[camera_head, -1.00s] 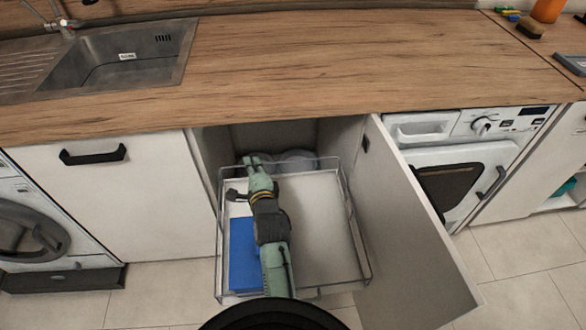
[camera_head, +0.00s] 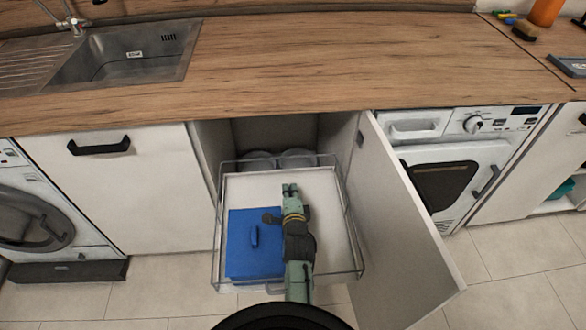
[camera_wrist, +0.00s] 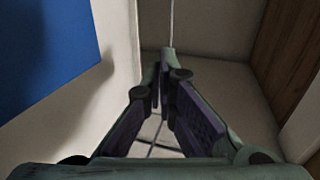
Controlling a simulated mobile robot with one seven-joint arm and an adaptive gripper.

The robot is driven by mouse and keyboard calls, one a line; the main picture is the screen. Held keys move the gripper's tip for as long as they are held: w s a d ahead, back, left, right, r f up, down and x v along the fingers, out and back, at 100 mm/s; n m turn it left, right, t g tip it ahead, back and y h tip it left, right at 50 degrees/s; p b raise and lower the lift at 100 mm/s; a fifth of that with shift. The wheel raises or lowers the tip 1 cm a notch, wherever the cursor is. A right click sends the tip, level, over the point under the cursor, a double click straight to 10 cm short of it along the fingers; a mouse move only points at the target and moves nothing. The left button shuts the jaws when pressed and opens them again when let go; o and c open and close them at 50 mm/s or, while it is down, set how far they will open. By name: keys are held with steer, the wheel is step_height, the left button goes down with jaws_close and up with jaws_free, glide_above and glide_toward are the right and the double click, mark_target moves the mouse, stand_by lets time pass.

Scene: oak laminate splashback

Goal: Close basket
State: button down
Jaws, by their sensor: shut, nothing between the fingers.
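The basket (camera_head: 333,235) is a wire-framed pull-out with a pale floor. It stands pulled out of the open cabinet below the counter. A blue box (camera_head: 243,262) with a handle on top sits in its left half. My gripper (camera_head: 290,187) is above the basket, right of the blue box, and points toward the cabinet. Its fingers are together with nothing between them, and they also show in the wrist view (camera_wrist: 162,68). My arm covers part of the basket's front. I cannot tell whether the gripper touches the basket.
The cabinet door (camera_head: 400,230) stands open at the basket's right. Grey round items (camera_head: 297,158) are at the cabinet's back. The wooden counter (camera_head: 300,70) overhangs the opening. A closed cabinet front (camera_head: 130,200) is at left. A white oven-like appliance (camera_head: 465,155) stands behind the door.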

mark_target(286, 160)
steer(key=x, duration=0.4)
steer(key=p+x, duration=0.1)
steer(key=x, duration=0.4)
steer(key=r+p+x, duration=0.1)
steer(key=x, duration=0.3)
steer(key=shift+w+f, duration=0.15)
steer(key=shift+w, duration=0.4)
steer(key=shift+d, duration=0.1)
